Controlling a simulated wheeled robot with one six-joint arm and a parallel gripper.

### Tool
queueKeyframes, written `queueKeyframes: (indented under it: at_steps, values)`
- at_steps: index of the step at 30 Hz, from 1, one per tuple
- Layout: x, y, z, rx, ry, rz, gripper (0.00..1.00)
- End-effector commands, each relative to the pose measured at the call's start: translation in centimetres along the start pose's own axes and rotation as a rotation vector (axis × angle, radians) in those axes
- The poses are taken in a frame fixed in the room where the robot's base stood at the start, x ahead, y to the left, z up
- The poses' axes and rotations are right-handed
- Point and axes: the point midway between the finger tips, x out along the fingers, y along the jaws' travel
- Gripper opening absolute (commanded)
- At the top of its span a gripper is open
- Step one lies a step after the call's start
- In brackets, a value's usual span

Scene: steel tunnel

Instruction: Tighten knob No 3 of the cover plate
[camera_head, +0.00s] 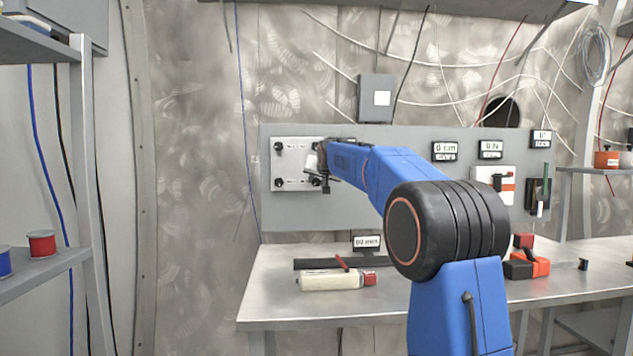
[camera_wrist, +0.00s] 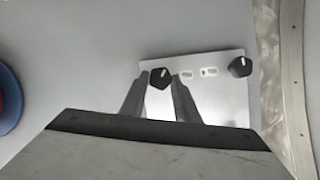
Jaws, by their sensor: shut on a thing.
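The cover plate (camera_head: 297,178) is a pale plate on the grey wall panel, with black knobs near its corners. It also shows in the wrist view (camera_wrist: 220,98). My gripper (camera_head: 318,178) is at the plate's lower right in the head view. In the wrist view my gripper (camera_wrist: 160,84) has its two fingers on either side of a black knob (camera_wrist: 162,78) with a white mark, and is shut on it. Another black knob (camera_wrist: 239,67) stands free to the right. Small labels between them are too small to read. My arm hides part of the plate's right side.
The grey panel (camera_head: 400,207) also carries displays and a red-and-white unit (camera_head: 493,185) to the right. Below, a metal table (camera_head: 270,295) holds a cream cartridge (camera_head: 328,281), a dark bar and an orange-black tool (camera_head: 527,266). A shelf with spools stands at left.

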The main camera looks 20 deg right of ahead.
Motion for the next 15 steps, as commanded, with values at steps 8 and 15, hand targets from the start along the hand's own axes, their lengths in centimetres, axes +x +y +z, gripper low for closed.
queueKeyframes:
  at_steps: [8,15]
  values:
    - [0.03,0.46,0.08,0.230,-0.001,-0.093,0.06]
    - [0.07,0.65,0.18,0.405,-0.001,-0.166,0.06]
